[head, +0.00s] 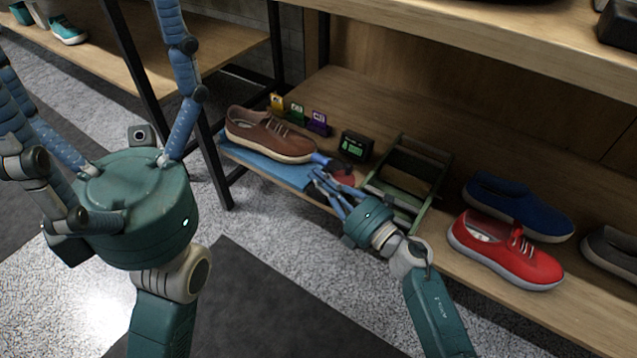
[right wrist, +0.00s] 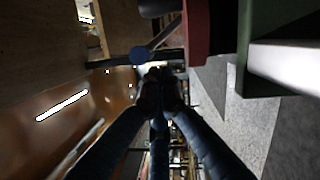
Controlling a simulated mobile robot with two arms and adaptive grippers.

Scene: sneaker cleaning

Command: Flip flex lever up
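My right gripper (head: 318,176) reaches in from the lower right to the front edge of the shelf. Its blue fingers lie beside a red part (head: 343,179) and a blue cylinder (head: 323,160). In the right wrist view, its fingertips (right wrist: 158,78) are drawn together, just below a dark bar with a round blue end (right wrist: 140,55) and a red block (right wrist: 195,28). I cannot make out for certain which part is the flex lever. My left gripper (head: 130,105) is large in the foreground, fingers spread wide and empty, away from the shelf.
A brown sneaker (head: 270,135) stands on a blue mat (head: 262,168). Behind are small coloured tags (head: 297,113) and a black device with a green display (head: 355,147). A green rack (head: 410,180) stands close right of the gripper, then red (head: 505,248) and blue (head: 518,205) shoes.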

